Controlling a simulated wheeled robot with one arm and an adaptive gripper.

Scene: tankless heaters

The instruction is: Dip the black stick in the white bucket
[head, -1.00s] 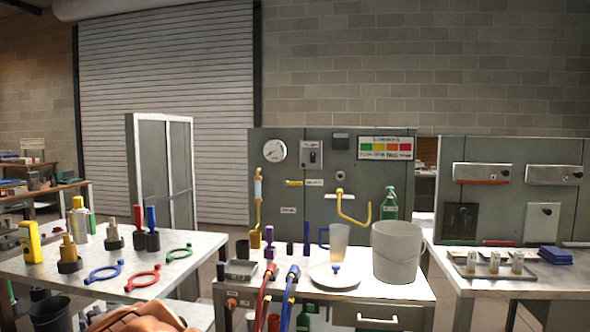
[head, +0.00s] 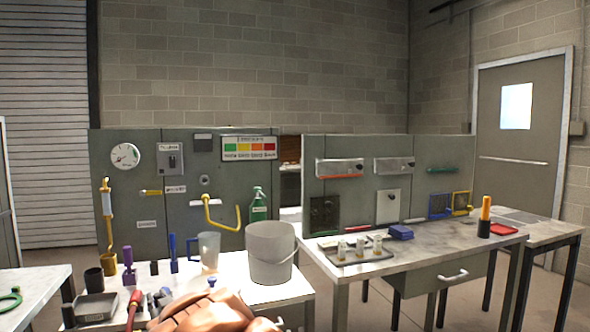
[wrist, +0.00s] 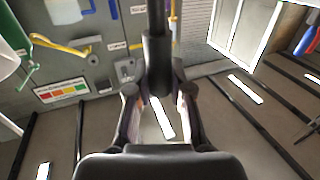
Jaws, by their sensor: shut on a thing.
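The white bucket (head: 270,255), pale grey-white with a thin wire handle, stands upright on the middle workbench, near its right end, in the head view. In the wrist view my gripper (wrist: 158,75) is shut on the black stick (wrist: 156,22), which extends toward the top edge of the picture. The stick's far end is cut off there. In the head view my brown-orange arm covers the bench front left of the bucket, and my gripper and the stick do not show. A pale shape at the wrist view's left edge may be the bucket; I cannot tell.
A clear jug with a blue handle (head: 208,250) stands left of the bucket. A green spray bottle (head: 258,205) is behind it. A tray with small jars (head: 350,255) lies on the right bench. Purple and blue tools stand at the left bench end.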

